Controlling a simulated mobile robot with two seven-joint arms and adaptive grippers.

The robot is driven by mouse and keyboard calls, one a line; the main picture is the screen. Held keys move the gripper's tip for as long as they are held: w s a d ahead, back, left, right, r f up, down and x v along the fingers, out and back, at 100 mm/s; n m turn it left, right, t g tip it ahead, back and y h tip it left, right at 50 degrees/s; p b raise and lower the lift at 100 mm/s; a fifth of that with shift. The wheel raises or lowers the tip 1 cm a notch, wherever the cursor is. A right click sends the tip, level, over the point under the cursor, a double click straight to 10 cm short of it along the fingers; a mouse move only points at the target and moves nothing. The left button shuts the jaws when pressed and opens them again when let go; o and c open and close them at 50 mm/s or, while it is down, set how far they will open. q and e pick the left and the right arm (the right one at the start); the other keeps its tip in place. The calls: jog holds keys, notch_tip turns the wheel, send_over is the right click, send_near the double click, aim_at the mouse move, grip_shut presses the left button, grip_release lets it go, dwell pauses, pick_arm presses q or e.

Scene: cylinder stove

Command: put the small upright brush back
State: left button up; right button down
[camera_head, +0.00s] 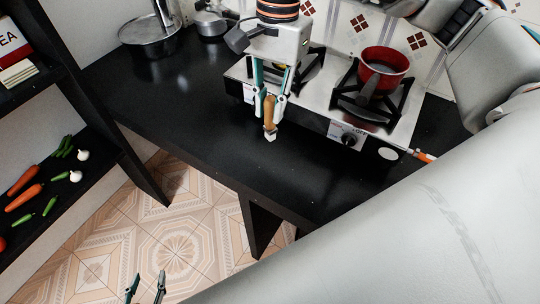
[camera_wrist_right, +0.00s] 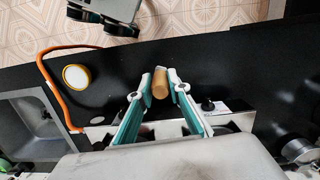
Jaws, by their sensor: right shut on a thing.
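The small brush (camera_head: 270,108) has a light wooden handle and a pale lower end. My right gripper (camera_head: 271,104) is shut on it and holds it roughly upright near the stove's front left corner. In the right wrist view the brush (camera_wrist_right: 161,82) sits between the teal-padded fingers of the right gripper (camera_wrist_right: 160,92). I cannot tell whether its lower end touches the counter. My left gripper (camera_head: 146,290) is at the bottom edge of the head view, over the floor, with its fingertips apart and nothing seen between them.
A steel stove (camera_head: 410,122) with a red pot (camera_head: 385,70) stands on the black counter (camera_head: 190,110). A metal pan (camera_head: 150,30) is at the back left. A shelf with vegetables (camera_head: 25,197) is at left. My pale arm hides the lower right.

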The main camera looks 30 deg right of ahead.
notch_tip(320, 180, down, 15)
dwell(0.4)
jog(key=c, duration=1.9)
grip_release()
jog(key=r, duration=0.8)
jog(key=d+r, duration=0.1)
jog(key=r, duration=0.3)
jog(key=shift+w+d, duration=0.1)
jog(key=shift+w, duration=0.25)
jog(key=shift+s, duration=0.1)
